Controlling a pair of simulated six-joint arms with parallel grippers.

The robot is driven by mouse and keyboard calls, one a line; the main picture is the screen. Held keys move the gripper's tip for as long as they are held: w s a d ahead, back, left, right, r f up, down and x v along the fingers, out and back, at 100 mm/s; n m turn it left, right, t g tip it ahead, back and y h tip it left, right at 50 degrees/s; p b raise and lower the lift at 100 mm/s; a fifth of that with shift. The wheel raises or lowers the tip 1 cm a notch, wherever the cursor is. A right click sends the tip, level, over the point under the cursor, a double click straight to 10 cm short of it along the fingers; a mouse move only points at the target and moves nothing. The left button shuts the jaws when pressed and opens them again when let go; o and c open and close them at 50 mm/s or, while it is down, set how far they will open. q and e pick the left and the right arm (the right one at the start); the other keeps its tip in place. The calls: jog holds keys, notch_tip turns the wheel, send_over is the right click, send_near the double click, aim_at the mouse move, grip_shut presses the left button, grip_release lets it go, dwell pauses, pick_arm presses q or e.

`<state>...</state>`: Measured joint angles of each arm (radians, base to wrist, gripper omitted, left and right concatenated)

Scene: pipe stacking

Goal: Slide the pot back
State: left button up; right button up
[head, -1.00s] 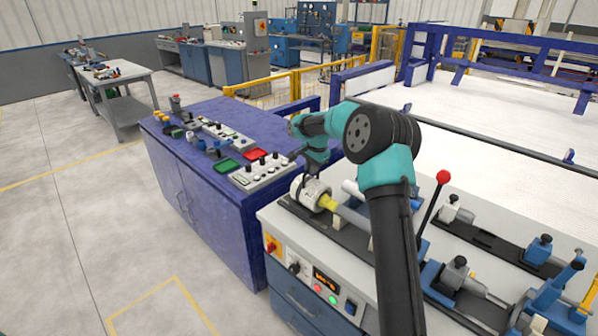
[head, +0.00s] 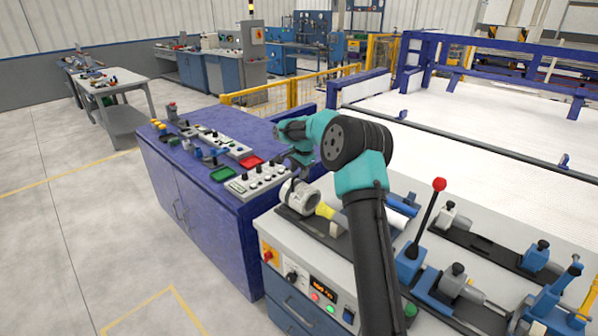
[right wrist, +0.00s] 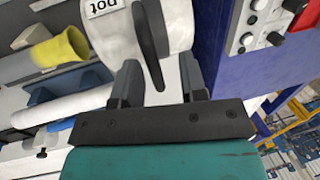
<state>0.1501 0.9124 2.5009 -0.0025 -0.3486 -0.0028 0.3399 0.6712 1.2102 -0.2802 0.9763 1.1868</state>
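The pot (head: 299,196) is a white cylinder on a dark rail at the back left end of the bench. Its label shows in the right wrist view (right wrist: 104,8). A yellow flared pipe end (head: 325,210) lies in front of it, with a gap between them. My right gripper (head: 297,163) is over the pot's upper back side. In the right wrist view its two fingers (right wrist: 160,85) stand apart, with the pot's dark handle (right wrist: 150,42) between them. I see clear space around the handle. My left gripper is not in view.
A purple cabinet (head: 215,212) with button panels and trays stands behind the pot. A red-knobbed lever (head: 440,184) and blue clamps (head: 457,278) are to the right on the bench. A control panel (head: 318,285) is at the front.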

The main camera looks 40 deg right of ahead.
jog(key=shift+s+r, duration=0.1)
jog(key=s+r, duration=0.3)
jog(key=r, duration=1.4)
jog(key=shift+s+d, duration=0.15)
jog(key=shift+d, duration=0.05)
jog(key=shift+f, duration=0.15)
